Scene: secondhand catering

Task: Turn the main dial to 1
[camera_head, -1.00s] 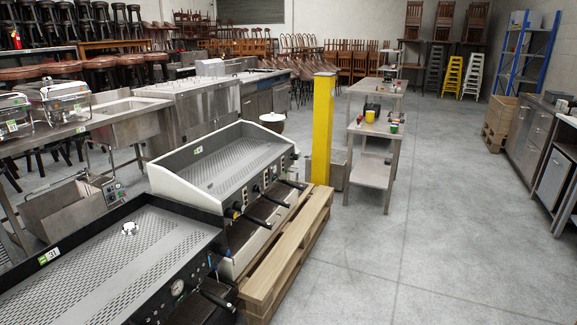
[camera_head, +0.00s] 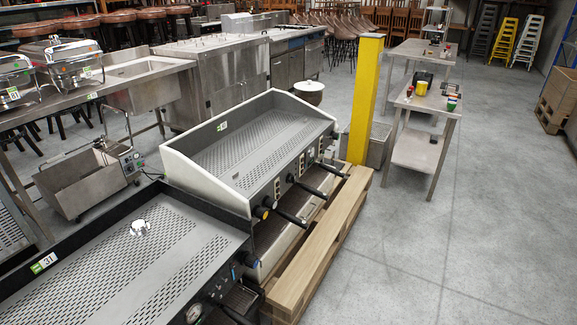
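No dial is marked clearly as the main dial, and no number 1 can be read. A black espresso machine (camera_head: 120,260) with tag 31 is nearest, at the lower left. It has a round gauge (camera_head: 194,314) on its front, partly cut by the bottom edge. Neither of my grippers is in view.
A wooden pallet (camera_head: 318,250) lies under the espresso machines. A yellow post (camera_head: 364,100) stands behind it. Steel tables (camera_head: 421,155) stand right of the post. A steel sink counter (camera_head: 135,75) is at the back left. Grey floor (camera_head: 470,250) is clear at the right.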

